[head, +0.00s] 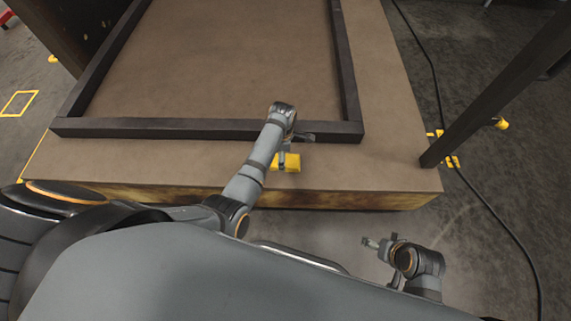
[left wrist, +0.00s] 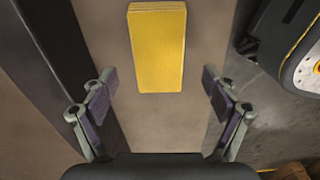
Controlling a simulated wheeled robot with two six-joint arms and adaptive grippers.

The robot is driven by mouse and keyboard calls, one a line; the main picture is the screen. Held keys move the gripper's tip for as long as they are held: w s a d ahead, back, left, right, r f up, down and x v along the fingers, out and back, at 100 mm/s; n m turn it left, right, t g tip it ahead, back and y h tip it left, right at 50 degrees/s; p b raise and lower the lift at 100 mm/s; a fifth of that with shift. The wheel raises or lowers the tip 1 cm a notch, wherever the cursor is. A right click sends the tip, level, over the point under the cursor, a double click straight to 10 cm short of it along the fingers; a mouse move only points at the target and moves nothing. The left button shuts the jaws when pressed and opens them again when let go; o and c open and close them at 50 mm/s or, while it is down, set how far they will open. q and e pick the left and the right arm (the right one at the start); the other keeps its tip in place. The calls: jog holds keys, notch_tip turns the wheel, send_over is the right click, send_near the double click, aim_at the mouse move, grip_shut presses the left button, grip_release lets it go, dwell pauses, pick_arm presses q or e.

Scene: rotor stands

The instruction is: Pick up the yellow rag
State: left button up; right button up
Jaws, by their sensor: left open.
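The yellow rag (head: 291,162) lies flat on the brown platform, just in front of the dark frame's near bar. In the left wrist view the rag (left wrist: 157,48) is a folded yellow rectangle at top centre. My left gripper (head: 284,155) is above the rag and partly hides it in the head view. In the left wrist view its two fingers (left wrist: 160,92) are wide apart, with the rag's near end midway between them and nothing held. My right gripper (head: 370,243) is away to the right, off the platform above the floor; its finger state is too small to tell.
The brown platform (head: 395,140) carries a dark raised frame (head: 200,128) behind the rag. The platform's front edge is close in front of the rag. A dark post (head: 495,90) stands at the right, and a black cable (head: 435,80) runs along the floor.

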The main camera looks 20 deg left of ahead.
pick_arm(q)
notch_tip(320, 180, down, 3)
jog(key=shift+w+f+b, duration=0.1)
jog(key=shift+f+b, duration=0.05)
jog(key=shift+b, duration=0.3)
pick_arm(e)
jog(key=shift+w+a+f+t, duration=0.15)
jog(key=shift+f+t, duration=0.15)
jog(key=shift+f, duration=0.15)
jog(key=shift+w+a+f+t, duration=0.15)
jog(key=shift+f+t, duration=0.15)
jog(key=shift+f, duration=0.15)
jog(key=shift+s, duration=0.1)
pick_arm(q)
jog(key=c, duration=1.2)
